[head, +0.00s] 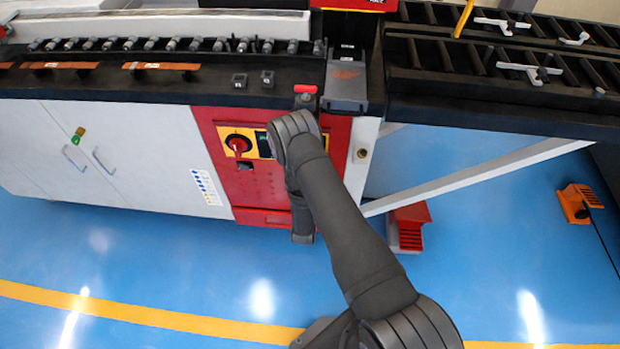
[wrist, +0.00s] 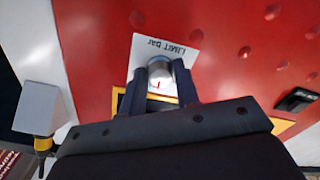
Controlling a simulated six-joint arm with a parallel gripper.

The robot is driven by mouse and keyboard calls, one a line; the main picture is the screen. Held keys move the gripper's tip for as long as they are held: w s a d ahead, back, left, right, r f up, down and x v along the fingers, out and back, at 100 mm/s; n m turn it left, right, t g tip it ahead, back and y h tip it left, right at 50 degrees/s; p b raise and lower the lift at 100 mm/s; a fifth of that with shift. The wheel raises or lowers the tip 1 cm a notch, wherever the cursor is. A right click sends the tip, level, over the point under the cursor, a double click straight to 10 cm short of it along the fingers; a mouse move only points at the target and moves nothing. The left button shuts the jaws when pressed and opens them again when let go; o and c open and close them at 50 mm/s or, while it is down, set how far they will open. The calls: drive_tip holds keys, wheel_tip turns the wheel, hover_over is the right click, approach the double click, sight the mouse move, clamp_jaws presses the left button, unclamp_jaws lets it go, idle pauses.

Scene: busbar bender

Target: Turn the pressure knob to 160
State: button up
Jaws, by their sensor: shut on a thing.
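In the wrist view the pressure knob (wrist: 159,67) is a small round grey-metal piece on the red panel (wrist: 95,40). A white plate (wrist: 180,50) behind it reads "LIMIT bar", upside down in this view. A small red mark shows on a pale face just below the knob; I cannot read any number there. My gripper (wrist: 158,73) has one dark finger on each side of the knob and is shut on it. In the head view my arm hides the knob and my gripper.
In the head view the red panel carries a red rotary switch (head: 239,145) on a yellow plate, left of my arm. A red push button (head: 305,89) sits above. The wrist view shows a grey box (wrist: 42,100) at left and a black switch (wrist: 297,101) at right.

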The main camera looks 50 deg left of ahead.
drive_tip(key=o, duration=1)
drive_tip(key=shift+c, duration=0.2)
drive_tip(key=v, duration=1.7)
drive_tip(key=shift+d, duration=0.2)
drive_tip(key=shift+a+r, duration=0.1)
drive_tip(key=x, duration=1.7)
drive_tip(key=shift+a, duration=0.1)
